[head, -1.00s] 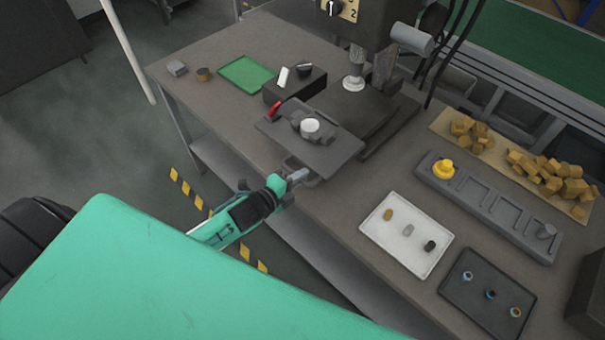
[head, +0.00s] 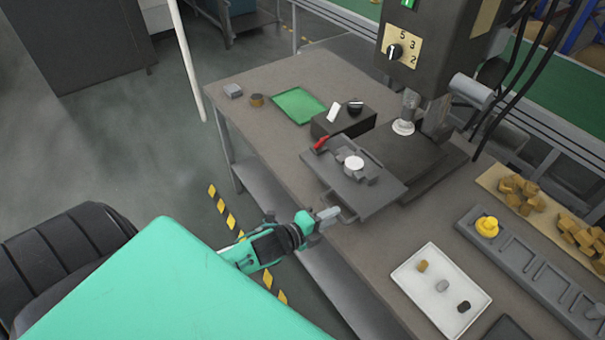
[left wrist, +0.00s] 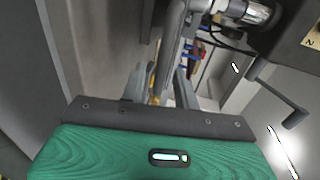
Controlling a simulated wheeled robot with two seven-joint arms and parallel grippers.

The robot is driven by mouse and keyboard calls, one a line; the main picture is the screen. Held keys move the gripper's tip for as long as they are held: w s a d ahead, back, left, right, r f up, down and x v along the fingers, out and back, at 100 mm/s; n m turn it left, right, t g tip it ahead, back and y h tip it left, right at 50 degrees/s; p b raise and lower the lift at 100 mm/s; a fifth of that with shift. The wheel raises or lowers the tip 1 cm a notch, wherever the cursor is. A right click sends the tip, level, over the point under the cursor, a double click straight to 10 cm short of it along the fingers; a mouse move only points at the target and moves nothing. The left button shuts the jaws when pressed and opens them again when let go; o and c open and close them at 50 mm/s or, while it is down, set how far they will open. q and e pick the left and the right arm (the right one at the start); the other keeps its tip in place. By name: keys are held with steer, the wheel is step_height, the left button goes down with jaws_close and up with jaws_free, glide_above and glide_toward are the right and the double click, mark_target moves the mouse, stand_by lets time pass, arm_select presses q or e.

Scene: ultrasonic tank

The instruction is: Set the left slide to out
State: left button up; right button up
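The left slide is a dark grey plate (head: 382,203) in front of the press, bearing a small fixture with a white round part (head: 354,163). A loop handle (head: 346,216) sticks out at its front edge. My left gripper (head: 328,214) is at this handle, just over the table's front edge. In the left wrist view its two fingers (left wrist: 160,88) stand apart, and a grey bar (left wrist: 168,45) runs up between them. I cannot tell if the fingers touch the bar. My right gripper is not in view.
The press (head: 440,45) with a numbered dial stands behind the slide. A box (head: 343,120) with switches and a green tray (head: 299,105) lie to the left. A white tray (head: 412,288) with small parts and a grey rack (head: 520,262) are to the right.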

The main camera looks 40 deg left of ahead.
arm_select(q)
steer(key=b+v, duration=0.2)
steer(key=v, duration=0.9)
steer(key=shift+s+b, duration=0.3)
steer(key=shift+b, duration=0.05)
steer(key=shift+a, duration=0.1)
steer(key=s+a+f+n+g+y, duration=0.2)
steer(key=a+f+n, duration=0.15)
steer(key=f, duration=0.75)
steer(key=s+a+f+n+g+y, duration=0.15)
steer(key=f+n, duration=0.25)
steer(key=f, duration=0.7)
steer(key=s+a+f+n+g+y, duration=0.2)
steer(key=s+a+f+n, duration=0.1)
steer(key=f, duration=0.8)
steer(key=s+d+f+n+g, duration=0.4)
steer(key=s+f, duration=0.7)
steer(key=s, duration=0.1)
steer(key=s+d+f+n+g, duration=0.4)
steer(key=s+d+f+n, duration=0.1)
steer(key=s+f, duration=0.6)
steer(key=shift+s+d, duration=0.15)
steer(key=shift+s, duration=1.05)
